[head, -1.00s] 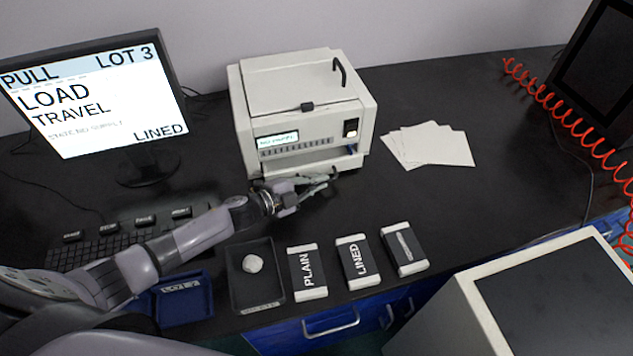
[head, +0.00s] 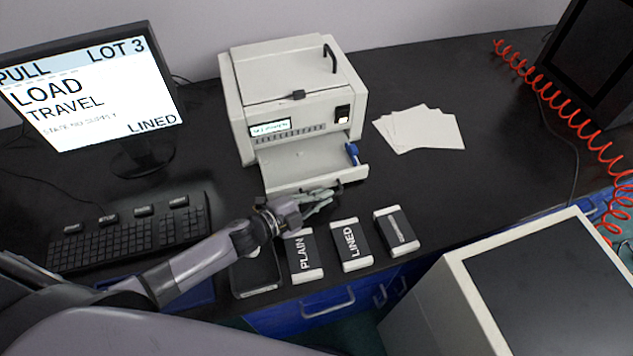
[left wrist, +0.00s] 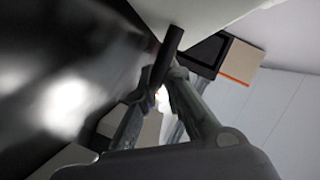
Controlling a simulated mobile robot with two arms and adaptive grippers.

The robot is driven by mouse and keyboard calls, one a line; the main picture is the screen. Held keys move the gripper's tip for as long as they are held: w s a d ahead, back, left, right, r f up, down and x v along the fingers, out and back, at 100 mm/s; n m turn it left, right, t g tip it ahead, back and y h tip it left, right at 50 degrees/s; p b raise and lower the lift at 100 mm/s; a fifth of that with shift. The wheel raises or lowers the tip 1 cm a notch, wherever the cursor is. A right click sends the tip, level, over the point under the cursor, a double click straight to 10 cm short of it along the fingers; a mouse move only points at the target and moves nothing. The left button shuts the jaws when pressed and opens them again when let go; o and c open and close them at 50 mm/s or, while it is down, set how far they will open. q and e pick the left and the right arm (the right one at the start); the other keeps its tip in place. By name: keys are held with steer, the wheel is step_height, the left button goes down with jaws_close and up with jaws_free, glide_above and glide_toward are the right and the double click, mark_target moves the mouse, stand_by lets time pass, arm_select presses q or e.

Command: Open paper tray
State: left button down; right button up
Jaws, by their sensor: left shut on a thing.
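The paper tray (head: 300,165) is a light grey drawer that stands pulled out from the front of the beige printer-like machine (head: 290,85). A blue part (head: 352,152) shows at its right side. My left gripper (head: 328,197) is at the tray's front edge, shut on the dark tray handle (head: 338,188). In the left wrist view the dark handle bar (left wrist: 168,55) lies between the fingers (left wrist: 165,85), below the pale tray front. My right gripper is not in view.
Three dark packs, PLAIN (head: 305,255), LINED (head: 351,245) and one more (head: 397,232), lie in front of the tray. White sheets (head: 420,129) lie right of the machine. A dark shallow tray (head: 258,275) is partly behind my left arm. A keyboard (head: 125,228) and monitor (head: 95,95) stand left.

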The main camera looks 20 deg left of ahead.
arm_select(q)
steer(key=c, duration=1.7)
jaws_free()
steer(key=shift+r, duration=0.15)
step_height(320, 180, up, 10)
steer(key=shift+f, duration=0.15)
